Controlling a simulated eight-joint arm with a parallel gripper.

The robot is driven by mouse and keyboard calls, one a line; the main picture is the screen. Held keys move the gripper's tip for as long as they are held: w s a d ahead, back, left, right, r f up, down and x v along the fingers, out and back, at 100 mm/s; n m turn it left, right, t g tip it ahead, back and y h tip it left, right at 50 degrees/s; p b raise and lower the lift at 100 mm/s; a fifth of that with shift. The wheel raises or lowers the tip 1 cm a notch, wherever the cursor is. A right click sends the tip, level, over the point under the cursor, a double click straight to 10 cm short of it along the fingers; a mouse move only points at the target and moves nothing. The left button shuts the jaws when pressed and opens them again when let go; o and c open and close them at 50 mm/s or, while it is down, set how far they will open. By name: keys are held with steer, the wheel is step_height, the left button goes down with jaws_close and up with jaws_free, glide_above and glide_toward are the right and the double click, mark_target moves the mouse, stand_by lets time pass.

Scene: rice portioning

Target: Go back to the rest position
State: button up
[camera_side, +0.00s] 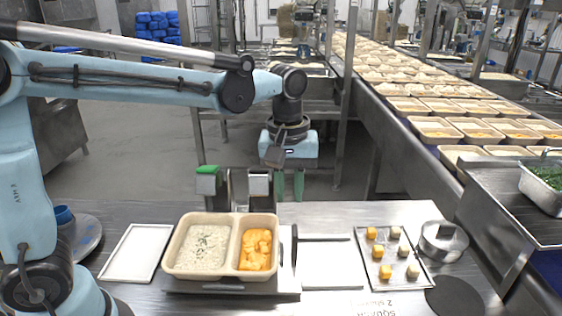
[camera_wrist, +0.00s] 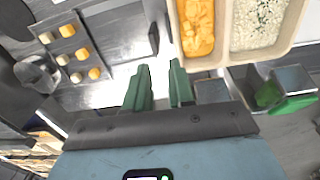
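My gripper (camera_side: 289,186) hangs above the far edge of the steel table, with its two green fingers pointing down. The fingers stand apart with nothing between them; they also show apart in the wrist view (camera_wrist: 160,88). A two-compartment tray (camera_side: 236,262) sits in front of the gripper and to its left, on a dark flat base (camera_side: 232,291). Its left compartment holds white rice with green flecks (camera_side: 203,247), and its right compartment holds orange chunks (camera_side: 256,250). The same tray is at the top right of the wrist view (camera_wrist: 228,30).
Two upright holders, one green-topped (camera_side: 207,180) and one grey (camera_side: 259,184), stand behind the tray. A plate with yellow and pale pieces (camera_side: 403,280), a round metal container (camera_side: 443,240) and a white board (camera_side: 137,253) lie on the table. A conveyor with filled trays (camera_side: 437,131) runs at right.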

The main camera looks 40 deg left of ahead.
steer(key=s+a+f+m+t, duration=0.2)
steer(key=s+a+m+t, duration=0.4)
steer(key=s+a+m, duration=0.1)
steer(key=shift+s+a+f+m+t, duration=0.2)
steer(key=shift+s+a+m+t, duration=0.2)
steer(key=shift+s+m, duration=0.55)
steer(key=shift+s+n, duration=0.15)
steer(key=shift+n, duration=0.1)
stand_by(0.5)
